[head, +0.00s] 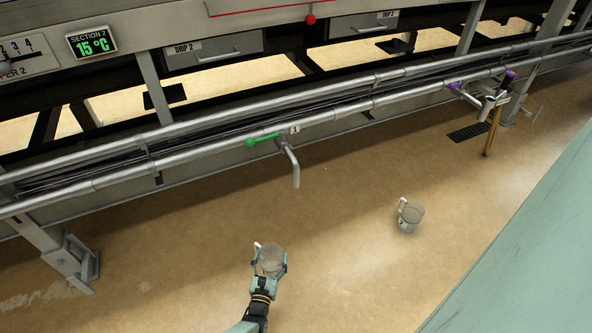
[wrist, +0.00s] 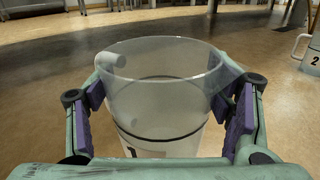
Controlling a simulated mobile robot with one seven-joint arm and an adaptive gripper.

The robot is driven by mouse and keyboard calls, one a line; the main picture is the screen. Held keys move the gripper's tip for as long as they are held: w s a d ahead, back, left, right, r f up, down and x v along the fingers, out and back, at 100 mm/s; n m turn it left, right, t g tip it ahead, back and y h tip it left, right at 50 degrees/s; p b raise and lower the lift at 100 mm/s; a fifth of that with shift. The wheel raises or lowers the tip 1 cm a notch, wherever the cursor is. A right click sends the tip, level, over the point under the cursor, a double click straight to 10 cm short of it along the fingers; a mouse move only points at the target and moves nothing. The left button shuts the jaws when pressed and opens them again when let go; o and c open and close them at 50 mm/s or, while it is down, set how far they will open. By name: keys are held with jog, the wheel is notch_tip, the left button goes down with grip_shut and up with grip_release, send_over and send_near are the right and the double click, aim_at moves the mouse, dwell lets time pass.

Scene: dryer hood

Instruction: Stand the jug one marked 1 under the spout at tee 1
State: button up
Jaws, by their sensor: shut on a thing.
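My gripper (head: 270,272) is shut on a clear jug (head: 270,258), with a pad on each side of its wall. In the wrist view the jug (wrist: 160,90) is upright, with a dark ring line and part of a dark mark, likely a 1, low on its front. Its white handle points away to the upper left. The spout (head: 294,168) bends down from the pipe beside a tag marked 1 (head: 295,129), with a green lever (head: 262,141) to its left. The jug is in front of the spout and left of it, apart from it. The gap beneath the jug is unclear.
A second jug (head: 410,215) stands on the floor to the right; the wrist view shows its 2 (wrist: 309,52). Long pipes (head: 370,97) run across the back. A support leg (head: 65,250) stands left. A teal surface (head: 530,240) borders the right. The floor between is clear.

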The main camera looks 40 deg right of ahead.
jog(key=w+d+f+b, duration=0.2)
jog(key=d+b, duration=0.3)
jog(key=d, duration=0.2)
jog(key=w+d+f+b, duration=0.2)
jog(key=d+f+b, duration=0.1)
jog(key=d+b, duration=0.3)
jog(key=shift+w+d+f, duration=0.25)
jog(key=shift+w+d, duration=0.1)
jog(key=shift+d, duration=0.7)
jog(key=o, duration=1.2)
jog(key=shift+o, duration=0.2)
jog(key=shift+r, duration=0.15)
